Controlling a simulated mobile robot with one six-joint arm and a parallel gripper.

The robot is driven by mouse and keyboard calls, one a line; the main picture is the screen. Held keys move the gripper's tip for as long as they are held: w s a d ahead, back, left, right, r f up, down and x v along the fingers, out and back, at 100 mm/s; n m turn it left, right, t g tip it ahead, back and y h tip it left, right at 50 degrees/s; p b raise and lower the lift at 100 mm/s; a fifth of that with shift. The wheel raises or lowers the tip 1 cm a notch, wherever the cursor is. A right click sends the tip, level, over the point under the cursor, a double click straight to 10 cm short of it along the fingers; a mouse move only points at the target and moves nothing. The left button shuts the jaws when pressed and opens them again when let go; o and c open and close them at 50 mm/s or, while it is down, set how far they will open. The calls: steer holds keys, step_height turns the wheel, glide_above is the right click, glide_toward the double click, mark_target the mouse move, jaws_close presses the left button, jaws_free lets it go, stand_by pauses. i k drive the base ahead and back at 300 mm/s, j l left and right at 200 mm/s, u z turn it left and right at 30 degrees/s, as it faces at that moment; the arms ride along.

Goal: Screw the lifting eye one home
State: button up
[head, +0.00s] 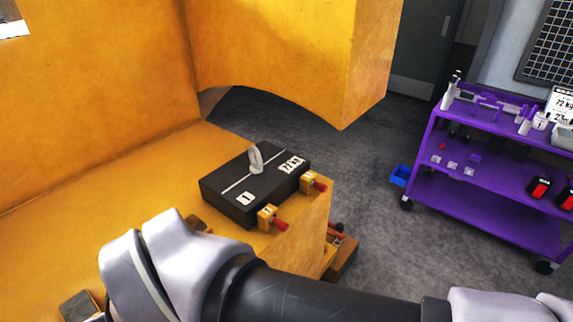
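A pale grey lifting eye (255,158) stands upright on top of a black casting (222,193), near the middle of its length. At this size I cannot tell whether its collar sits flush on the casting or a gap is left below it. The casting carries a white line, a white "1" label and a white weight label. It rests on a yellow ledge (135,170). My arm crosses the bottom of the head view in front of the ledge, but my gripper is not clearly visible.
Two yellow clamps (266,214) (307,183) with red handles sit along the casting's near right side. A yellow wall (90,90) and overhang (290,60) rise behind and left. A purple cart (490,195) with several items stands right, a blue bin (401,176) beside it. Grey floor lies between.

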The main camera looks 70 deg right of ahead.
mark_target(257, 167)
steer(key=z, duration=1.8)
steer(key=i+l+z, duration=0.1)
steer(key=z, duration=0.35)
steer(key=i+l, duration=0.05)
steer(key=l, duration=0.05)
